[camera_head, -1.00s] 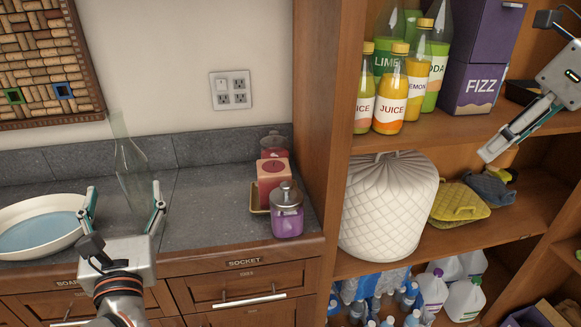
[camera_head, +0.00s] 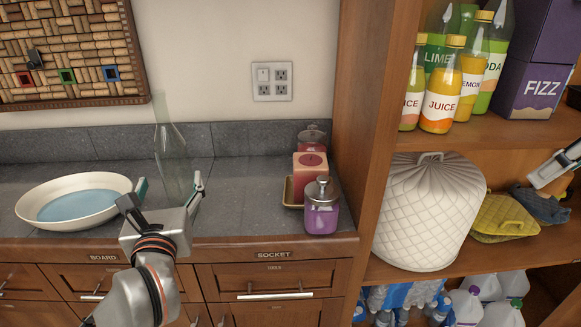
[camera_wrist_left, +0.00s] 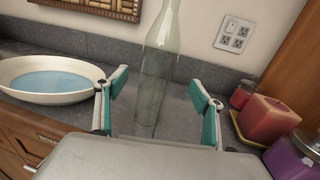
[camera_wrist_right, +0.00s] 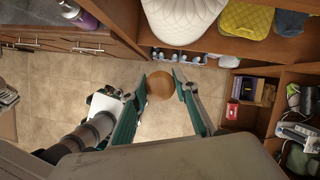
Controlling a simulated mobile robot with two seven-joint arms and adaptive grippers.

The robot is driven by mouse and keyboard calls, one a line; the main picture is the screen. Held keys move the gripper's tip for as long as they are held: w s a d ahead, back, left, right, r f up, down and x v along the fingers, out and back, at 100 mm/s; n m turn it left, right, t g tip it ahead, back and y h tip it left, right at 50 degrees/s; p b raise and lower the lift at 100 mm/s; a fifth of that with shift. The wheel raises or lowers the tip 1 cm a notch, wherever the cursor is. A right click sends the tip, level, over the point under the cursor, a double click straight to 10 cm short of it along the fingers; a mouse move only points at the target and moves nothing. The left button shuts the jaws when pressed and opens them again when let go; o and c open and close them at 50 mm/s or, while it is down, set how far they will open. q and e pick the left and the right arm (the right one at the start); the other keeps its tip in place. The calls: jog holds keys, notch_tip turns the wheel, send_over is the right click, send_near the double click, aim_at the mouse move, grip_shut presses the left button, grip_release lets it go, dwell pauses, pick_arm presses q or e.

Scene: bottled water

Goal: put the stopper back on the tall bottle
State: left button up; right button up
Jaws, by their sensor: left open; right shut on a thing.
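The tall bottle (camera_head: 172,150) is clear glass, upright on the grey counter, with its top open. My left gripper (camera_head: 169,187) is open, with one finger on each side of the bottle's lower part. In the left wrist view the bottle (camera_wrist_left: 158,60) stands between the green-padded fingers, with gaps on both sides. The stopper (camera_wrist_right: 160,85) is a round brown ball in the right wrist view, held between the fingertips of my right gripper (camera_wrist_right: 161,80), above the floor. In the head view only part of the right gripper shows at the right edge; the stopper is hidden there.
A wide bowl (camera_head: 45,195) with a blue inside stands left of the bottle. A purple jar (camera_head: 321,215) and red candles (camera_head: 310,165) stand to its right. A wooden shelf unit (camera_head: 365,130) with juice bottles (camera_head: 440,100) and a white quilted cover (camera_head: 425,215) is further right.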

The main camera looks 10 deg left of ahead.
aim_at(173, 170)
pick_arm(q)
jog(key=x, duration=0.1)
jog(key=b+x, duration=0.2)
jog(key=shift+f, duration=0.25)
pick_arm(e)
jog(key=f, duration=0.4)
jog(key=shift+w+f, duration=0.3)
jog(key=shift+w, duration=0.1)
pick_arm(q)
jog(key=shift+w+a, duration=0.1)
jog(key=shift+w, duration=0.15)
jog(key=shift+w+a+r, duration=0.1)
jog(key=shift+w+r, duration=0.05)
jog(key=shift+r, duration=0.15)
pick_arm(e)
jog(key=shift+f, duration=0.2)
pick_arm(q)
jog(key=x, duration=0.5)
jog(key=shift+a+b, duration=0.2)
jog(key=shift+b, duration=0.15)
pick_arm(e)
jog(key=shift+f+g, duration=0.3)
jog(key=shift+f, duration=0.1)
pick_arm(q)
jog(key=shift+c, duration=0.3)
